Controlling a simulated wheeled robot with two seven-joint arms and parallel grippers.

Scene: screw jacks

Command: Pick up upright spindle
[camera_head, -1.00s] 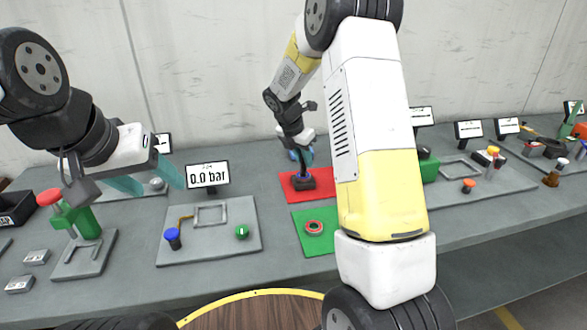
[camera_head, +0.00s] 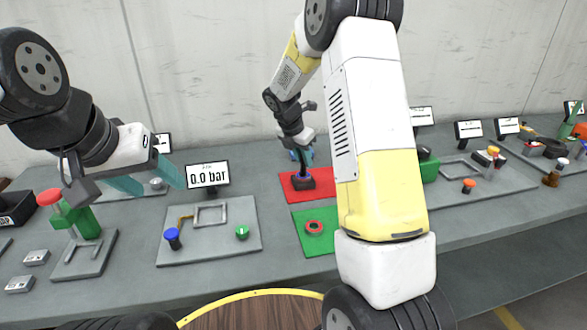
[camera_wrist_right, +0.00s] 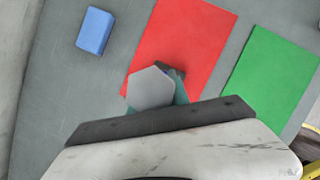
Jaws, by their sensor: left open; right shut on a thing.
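The upright spindle (camera_head: 304,170) stands at a dark block (camera_head: 303,184) on the red mat (camera_head: 325,185). My right gripper (camera_head: 301,156) points down over it, its teal fingers shut on the spindle's upper part. In the right wrist view a grey hexagonal head (camera_wrist_right: 152,88) sits at the teal fingertips, above the red mat and partly covering the dark block. I cannot tell whether the spindle is clear of the block. My left gripper (camera_head: 148,180) is open and empty, to the left above the bench.
A green mat (camera_head: 305,244) in front holds a red ring-shaped part (camera_head: 314,227). A plate (camera_head: 225,243) with a blue knob and green button lies left, below a "0.0 bar" display (camera_head: 208,174).

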